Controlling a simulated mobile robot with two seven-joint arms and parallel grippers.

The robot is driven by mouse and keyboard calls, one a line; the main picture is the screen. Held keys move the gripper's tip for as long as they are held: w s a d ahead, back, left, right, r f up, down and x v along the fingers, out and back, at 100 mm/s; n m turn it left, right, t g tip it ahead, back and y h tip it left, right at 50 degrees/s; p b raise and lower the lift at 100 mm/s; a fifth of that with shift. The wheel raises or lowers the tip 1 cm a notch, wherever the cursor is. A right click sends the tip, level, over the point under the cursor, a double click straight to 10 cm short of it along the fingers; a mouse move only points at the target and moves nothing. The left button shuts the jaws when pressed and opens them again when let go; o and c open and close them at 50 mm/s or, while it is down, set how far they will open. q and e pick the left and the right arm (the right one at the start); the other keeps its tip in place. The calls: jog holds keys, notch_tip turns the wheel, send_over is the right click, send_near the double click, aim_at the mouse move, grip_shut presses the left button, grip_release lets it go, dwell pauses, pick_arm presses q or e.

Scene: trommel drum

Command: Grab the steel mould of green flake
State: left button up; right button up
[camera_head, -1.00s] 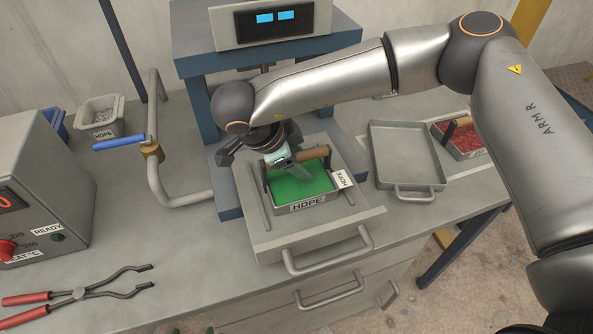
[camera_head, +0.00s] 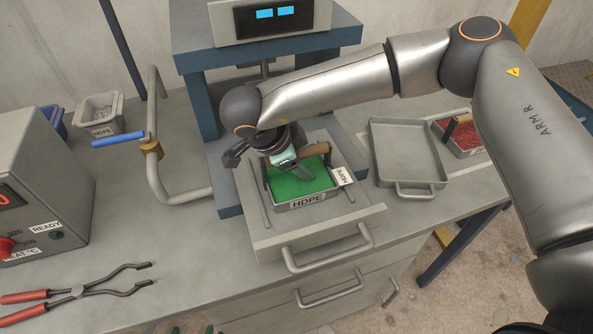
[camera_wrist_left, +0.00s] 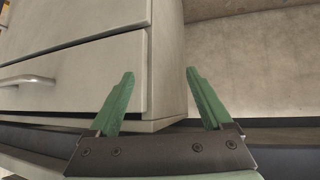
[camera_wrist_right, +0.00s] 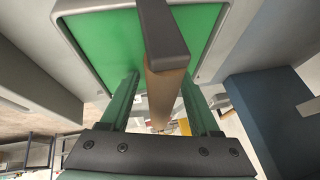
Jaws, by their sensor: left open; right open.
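The steel mould (camera_head: 283,206) is filled with green flake (camera_head: 300,187) and sits on the pulled-out press tray. It has an HDPE label on its front wall and an HDPE tag at its right. My right gripper (camera_head: 294,168) is low over the mould at the handle. In the right wrist view the handle (camera_wrist_right: 165,95) runs between the two open fingers; contact cannot be told. My left gripper (camera_wrist_left: 160,75) is open and empty beside grey drawers in the left wrist view, outside the head view.
The press (camera_head: 195,95) stands behind the mould. An empty grey tray (camera_head: 405,150) and a red-flake mould (camera_head: 468,142) lie to the right.

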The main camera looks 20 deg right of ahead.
dwell(0.3)
jog(key=shift+f, duration=0.1)
grip_shut()
dwell(1.2)
